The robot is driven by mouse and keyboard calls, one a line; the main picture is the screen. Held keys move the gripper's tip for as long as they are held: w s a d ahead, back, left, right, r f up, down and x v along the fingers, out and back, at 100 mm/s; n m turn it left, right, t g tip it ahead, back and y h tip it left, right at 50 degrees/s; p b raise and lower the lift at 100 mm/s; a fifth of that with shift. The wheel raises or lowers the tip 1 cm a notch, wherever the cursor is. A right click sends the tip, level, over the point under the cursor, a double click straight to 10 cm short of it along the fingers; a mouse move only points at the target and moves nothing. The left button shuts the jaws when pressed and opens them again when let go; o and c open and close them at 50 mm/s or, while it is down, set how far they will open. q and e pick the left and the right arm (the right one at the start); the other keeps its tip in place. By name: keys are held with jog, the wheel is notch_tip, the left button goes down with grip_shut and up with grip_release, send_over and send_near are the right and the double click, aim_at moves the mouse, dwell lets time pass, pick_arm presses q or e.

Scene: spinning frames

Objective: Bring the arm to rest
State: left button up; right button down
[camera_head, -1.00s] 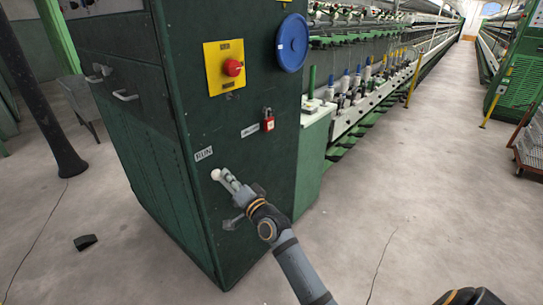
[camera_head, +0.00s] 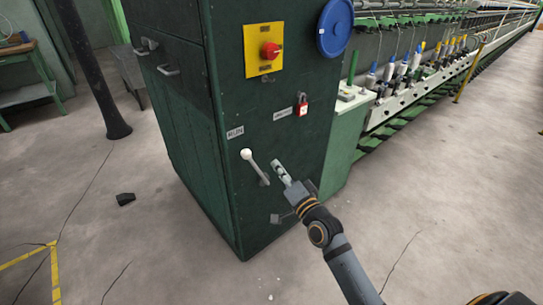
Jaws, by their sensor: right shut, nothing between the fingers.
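My right gripper (camera_head: 279,170) is shut and empty in front of the dark green machine cabinet (camera_head: 225,190). Its arm comes in from the lower right. A lever with a white knob (camera_head: 246,154) is on the cabinet face, just left of the gripper, under the "RUN" label. The fingertips appear apart from the lever. My left gripper is not in view.
The cabinet carries a red button on a yellow plate (camera_head: 264,50), a red padlock (camera_head: 303,109) and a blue disc (camera_head: 335,27). The spinning frame (camera_head: 430,80) runs back to the right. A small dark block (camera_head: 125,199) lies on the open floor at left.

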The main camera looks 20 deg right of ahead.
jog(key=shift+s+d+f, duration=0.1)
jog(key=shift+s+d, duration=0.1)
jog(key=shift+s, duration=0.35)
jog(key=shift+s+d+f, duration=0.1)
jog(key=shift+s+d, duration=0.05)
jog(key=shift+s, duration=0.4)
jog(key=shift+d, duration=0.1)
